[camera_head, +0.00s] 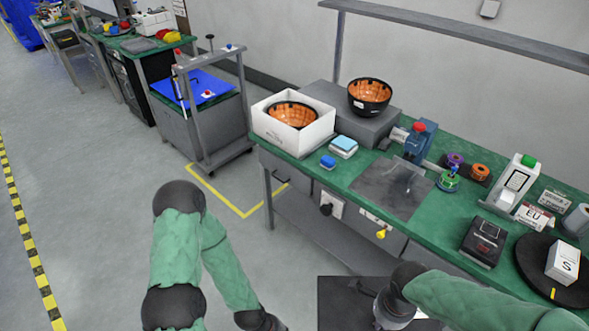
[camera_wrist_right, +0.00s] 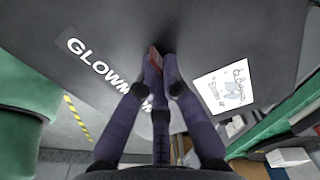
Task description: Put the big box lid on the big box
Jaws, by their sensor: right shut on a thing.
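A dark grey flat panel (camera_head: 335,305), which looks like the big box lid, is at the bottom of the head view, in front of the bench. In the right wrist view the panel (camera_wrist_right: 215,35) carries white "GLOWM…" lettering and a white label. My right gripper (camera_wrist_right: 160,58) is shut on a small red part at the panel, its fingertips close together. An open white box (camera_head: 265,122), probably the big box, stands on the left end of the bench with a dark, orange-lined bowl (camera_head: 293,113) inside. My left arm reaches the bottom edge; its gripper is out of frame.
Blue sponge-like items (camera_head: 343,146), a blue vise (camera_head: 419,140) and a dark mat (camera_head: 392,187) occupy the green bench. Clear floor lies left, beside a grey cart (camera_head: 215,125).

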